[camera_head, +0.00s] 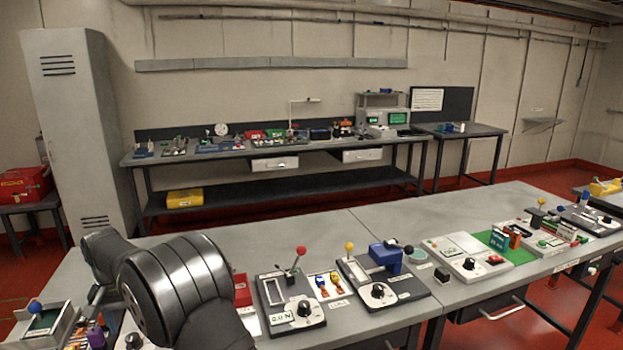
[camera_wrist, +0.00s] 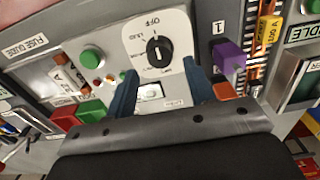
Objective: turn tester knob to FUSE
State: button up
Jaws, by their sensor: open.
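The tester knob (camera_wrist: 158,50) is black and sits on a white dial plate (camera_wrist: 179,30) in the wrist view. OFF is printed above the knob; the other dial labels are too small or blurred to read surely. A pale mark on the knob seems to point up, roughly toward OFF. My gripper (camera_wrist: 161,83) is open and empty. Its two blue fingers stand apart below the knob in the picture, one to each side, and do not appear to touch it. In the head view my arm hides the gripper.
A green button (camera_wrist: 92,58) is left of the dial, above red and green blocks. A purple block (camera_wrist: 229,56) stands close to the right finger. A panel labelled FUSE GUIDE (camera_wrist: 27,46) is at the far left.

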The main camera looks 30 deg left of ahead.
aim_at(132, 337)
jog(key=shift+f, duration=0.35)
jog(key=shift+f, duration=0.1)
jog(key=shift+f, duration=1.65)
jog(key=c, duration=0.8)
jog(key=n, duration=0.4)
jog(key=shift+n, duration=0.9)
